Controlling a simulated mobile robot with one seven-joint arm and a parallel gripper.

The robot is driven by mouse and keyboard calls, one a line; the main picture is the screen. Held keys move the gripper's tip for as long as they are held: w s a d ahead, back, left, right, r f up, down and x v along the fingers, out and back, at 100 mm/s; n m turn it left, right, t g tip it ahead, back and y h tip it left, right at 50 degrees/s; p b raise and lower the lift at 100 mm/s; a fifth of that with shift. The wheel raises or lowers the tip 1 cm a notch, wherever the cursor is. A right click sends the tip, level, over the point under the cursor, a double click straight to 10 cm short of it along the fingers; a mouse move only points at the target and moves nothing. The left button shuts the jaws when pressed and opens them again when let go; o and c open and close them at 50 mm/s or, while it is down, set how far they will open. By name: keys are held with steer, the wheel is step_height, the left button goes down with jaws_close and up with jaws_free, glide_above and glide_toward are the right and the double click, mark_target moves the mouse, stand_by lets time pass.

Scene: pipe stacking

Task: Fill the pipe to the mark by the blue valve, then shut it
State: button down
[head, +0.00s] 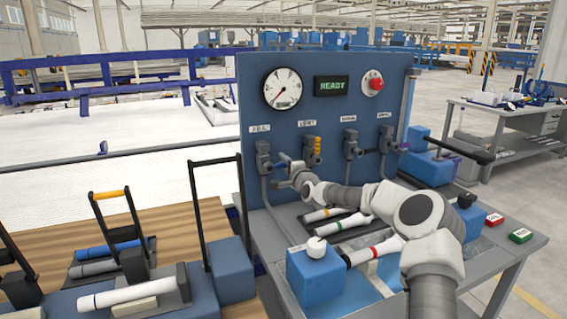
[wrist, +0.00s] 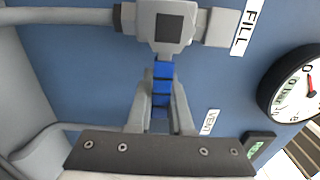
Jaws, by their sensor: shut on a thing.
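The blue valve (head: 263,155) is at the left of the blue panel (head: 340,107), under a label that reads FILL (wrist: 247,27) in the wrist view. Its blue handle (wrist: 163,78) lies between the two fingers of my gripper (wrist: 161,112), which is shut on it. In the head view my gripper (head: 283,178) is at the valve and hides part of it. The round gauge (head: 283,88) has its needle pointing down and left. The display (head: 331,86) reads READY. A narrow upright tube (head: 408,105) stands at the panel's right edge; I cannot make out a level or mark.
Other valves, one with a yellow handle (head: 314,150), sit to the right. Pipes with coloured bands (head: 345,224) lie on the bench below my arm. A red button (head: 373,82) is at upper right. A blue block with a white knob (head: 316,270) stands at the front.

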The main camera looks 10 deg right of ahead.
steer(key=shift+f, duration=0.1)
steer(key=c, duration=0.8)
jaws_free()
steer(key=shift+s, duration=0.15)
steer(key=s+d, duration=0.1)
steer(key=s, duration=0.4)
steer(key=s+d+p, duration=0.1)
steer(key=s, duration=0.5)
steer(key=s+d, duration=0.1)
steer(key=s, duration=0.5)
steer(key=shift+d+p, duration=0.15)
steer(key=shift+p, duration=0.15)
steer(key=shift+w, duration=0.1)
